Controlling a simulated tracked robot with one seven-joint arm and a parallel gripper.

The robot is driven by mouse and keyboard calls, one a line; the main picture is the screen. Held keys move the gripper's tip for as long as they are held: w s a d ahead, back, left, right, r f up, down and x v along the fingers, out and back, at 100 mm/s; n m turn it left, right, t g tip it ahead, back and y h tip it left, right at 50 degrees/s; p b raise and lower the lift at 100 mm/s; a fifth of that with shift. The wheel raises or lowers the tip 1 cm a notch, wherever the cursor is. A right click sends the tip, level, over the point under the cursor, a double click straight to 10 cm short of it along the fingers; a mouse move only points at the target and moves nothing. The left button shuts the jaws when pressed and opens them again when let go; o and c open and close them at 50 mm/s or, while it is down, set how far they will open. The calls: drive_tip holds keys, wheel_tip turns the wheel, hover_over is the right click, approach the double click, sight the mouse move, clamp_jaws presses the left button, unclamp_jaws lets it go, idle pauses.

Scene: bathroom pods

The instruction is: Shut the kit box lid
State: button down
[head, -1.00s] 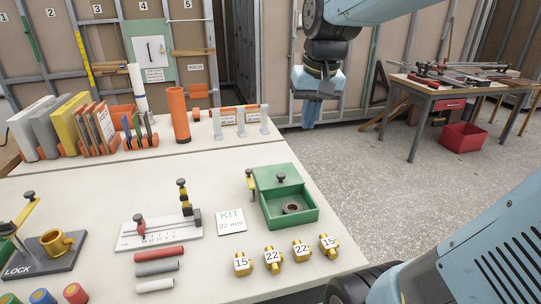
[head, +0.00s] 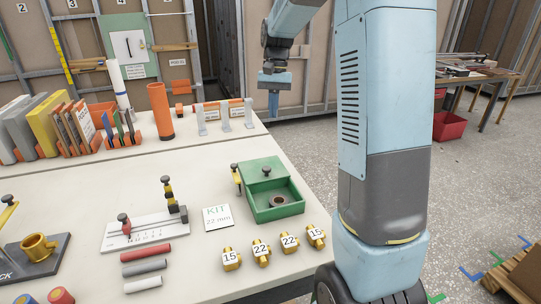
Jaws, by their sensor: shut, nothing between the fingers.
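The green kit box (head: 281,205) stands near the right edge of the white table. Its green lid (head: 261,171) with a dark knob covers only the far part, so the near part is open. A brown ring-shaped piece (head: 278,201) lies inside the open part. My gripper (head: 273,112) is shut and empty, pointing down in the air beyond the box, near the table's far right corner in the picture. It touches nothing that I can see.
Several brass fittings marked 15 and 22 (head: 261,252) stand in front of the box. A KIT 22 mm card (head: 217,217) lies to its left, beside a white gauge plate (head: 145,230). An orange tube (head: 160,111) and a rack (head: 224,116) stand at the back.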

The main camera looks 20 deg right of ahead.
drive_tip(key=w+d+f+g, duration=0.1)
drive_tip(key=w+f, duration=0.4)
drive_tip(key=m, duration=0.1)
hover_over(270, 162)
drive_tip(key=shift+g, duration=0.4)
wheel_tip(270, 162, down, 11)
drive_tip(key=shift+s+r, duration=0.1)
drive_tip(key=shift+r, duration=0.1)
drive_tip(key=shift+s+a+r+y, duration=0.15)
drive_tip(key=shift+s+a, duration=0.15)
drive_tip(key=shift+s, duration=0.2)
drive_tip(key=shift+s+a+y, duration=0.15)
drive_tip(key=shift+s+a, duration=0.1)
drive_tip(key=shift+s, duration=0.25)
drive_tip(key=shift+s+a, duration=0.3)
drive_tip(key=shift+s, duration=0.35)
drive_tip(key=s, duration=1.1)
drive_tip(key=shift+s, duration=0.7)
